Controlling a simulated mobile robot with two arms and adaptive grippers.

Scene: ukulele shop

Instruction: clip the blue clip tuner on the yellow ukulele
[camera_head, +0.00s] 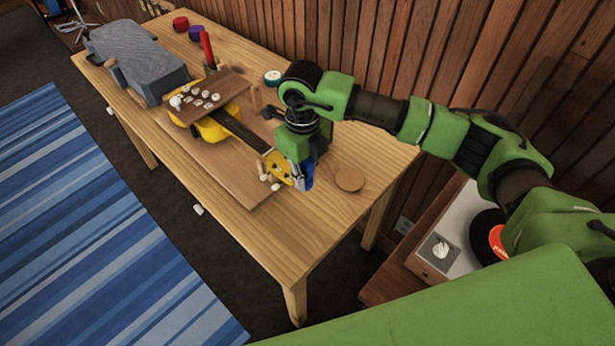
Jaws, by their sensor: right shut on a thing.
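The yellow ukulele (214,127) lies on a wooden board on the table, its neck pointing toward the lower right and its yellow headstock (279,167) near the board's end. My right gripper (301,180) points down at the end of the headstock. It is shut on the blue clip tuner (308,177), of which only a small blue part shows between the fingers. The tuner is right beside or at the headstock; I cannot tell whether it touches it. My left gripper is not in view.
A small brown board with white pegs (210,93) lies over the ukulele's body. A grey case (138,60), red and purple round tins (181,24) and a round cork coaster (349,179) are on the table (290,235). A record player (455,232) stands lower right.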

